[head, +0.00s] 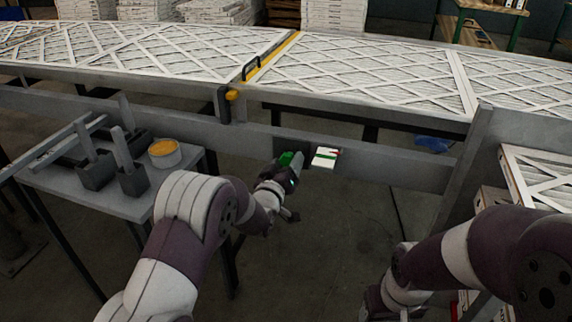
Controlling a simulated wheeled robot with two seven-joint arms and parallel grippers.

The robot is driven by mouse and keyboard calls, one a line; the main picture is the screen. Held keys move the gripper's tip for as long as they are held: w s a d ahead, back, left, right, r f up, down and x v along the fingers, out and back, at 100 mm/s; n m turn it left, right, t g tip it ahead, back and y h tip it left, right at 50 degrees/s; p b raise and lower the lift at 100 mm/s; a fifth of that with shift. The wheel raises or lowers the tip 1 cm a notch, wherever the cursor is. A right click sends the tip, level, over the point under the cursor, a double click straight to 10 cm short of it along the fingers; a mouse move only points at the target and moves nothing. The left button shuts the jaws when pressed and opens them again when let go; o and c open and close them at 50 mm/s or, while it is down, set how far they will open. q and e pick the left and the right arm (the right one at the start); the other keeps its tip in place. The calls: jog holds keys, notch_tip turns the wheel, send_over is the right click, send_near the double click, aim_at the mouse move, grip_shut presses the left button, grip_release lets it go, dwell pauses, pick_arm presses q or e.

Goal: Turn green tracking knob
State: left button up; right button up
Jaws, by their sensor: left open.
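A green knob (286,159) shows on the front rail of the conveyor, near the middle of the view. My left gripper (291,178) is open right at the knob, and its wrist and fingers hide part of it. I cannot tell whether the fingers touch the knob. A white plate with a green stripe and a red mark (325,157) is on the rail just right of the knob. My right arm comes in at the lower right; its gripper fingers do not show.
Large framed filters (350,58) lie on the conveyor behind the rail (400,168). A yellow-and-black fitting (229,97) is on the conveyor edge. A grey side table (130,205) at left holds dark blocks and a tub (164,153). Boxed filters (540,178) stand at right.

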pick_arm(q)
jog(key=c, duration=1.1)
jog(key=shift+o, duration=0.2)
jog(key=shift+f+m+b, duration=0.1)
jog(key=shift+m+b, duration=0.75)
jog(key=shift+m, duration=0.35)
jog(key=m+b, duration=0.1)
jog(key=m, duration=0.1)
jog(key=shift+m, duration=0.4)
jog(key=m+b, duration=0.2)
jog(key=m, duration=0.1)
jog(key=shift+a, duration=0.1)
jog(key=shift+m+b, duration=0.45)
jog(key=shift+m, duration=0.95)
